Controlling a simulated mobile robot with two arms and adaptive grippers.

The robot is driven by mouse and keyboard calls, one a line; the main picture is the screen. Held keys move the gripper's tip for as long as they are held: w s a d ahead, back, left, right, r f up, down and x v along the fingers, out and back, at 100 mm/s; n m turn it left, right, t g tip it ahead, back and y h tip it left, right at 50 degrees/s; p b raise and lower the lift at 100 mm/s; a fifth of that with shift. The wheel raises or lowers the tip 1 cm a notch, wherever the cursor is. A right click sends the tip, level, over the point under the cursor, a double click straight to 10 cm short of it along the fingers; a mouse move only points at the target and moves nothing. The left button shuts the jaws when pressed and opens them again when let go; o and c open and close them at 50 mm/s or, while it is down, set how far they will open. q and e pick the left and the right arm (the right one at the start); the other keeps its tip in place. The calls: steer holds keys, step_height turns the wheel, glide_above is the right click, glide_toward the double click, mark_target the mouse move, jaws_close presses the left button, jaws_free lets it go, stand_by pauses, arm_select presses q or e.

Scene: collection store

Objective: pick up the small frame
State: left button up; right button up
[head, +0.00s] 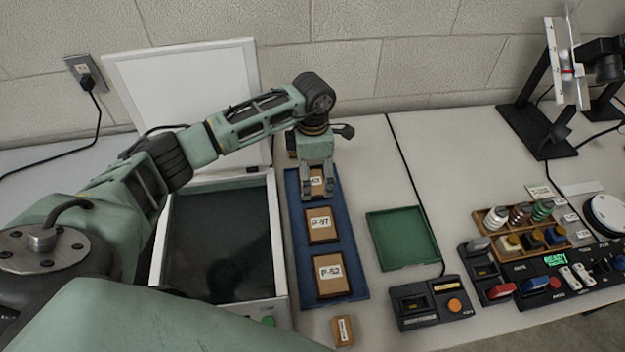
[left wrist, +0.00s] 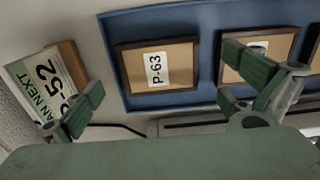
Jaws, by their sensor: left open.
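A blue tray (head: 354,271) holds three brown wooden frames in a row. The farthest frame, labelled P.63 (left wrist: 158,73), is partly hidden by my left gripper in the head view. The middle frame, labelled P-97 (head: 321,235), and the nearest, labelled P-52 (head: 331,286), lie clear of the gripper. I cannot tell surely which one is the small frame. My left gripper (head: 316,192) is open and points down above the P.63 frame. In the left wrist view its fingers stand apart, with the P.63 frame showing between them. My right gripper is not in view.
A scanner with an open white lid (head: 185,85) stands left of the tray. A small labelled block (head: 343,331) lies before it. A green tray (head: 402,238), empty, lies to the right, with a button box (head: 432,303) in front. A "SCAN NEXT P-52" sign (left wrist: 42,85) stands behind the blue tray.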

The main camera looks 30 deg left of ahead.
arm_select(q)
step_height(320, 180, down, 2)
steer(key=shift+f, duration=0.1)
steer(key=c, duration=1.3)
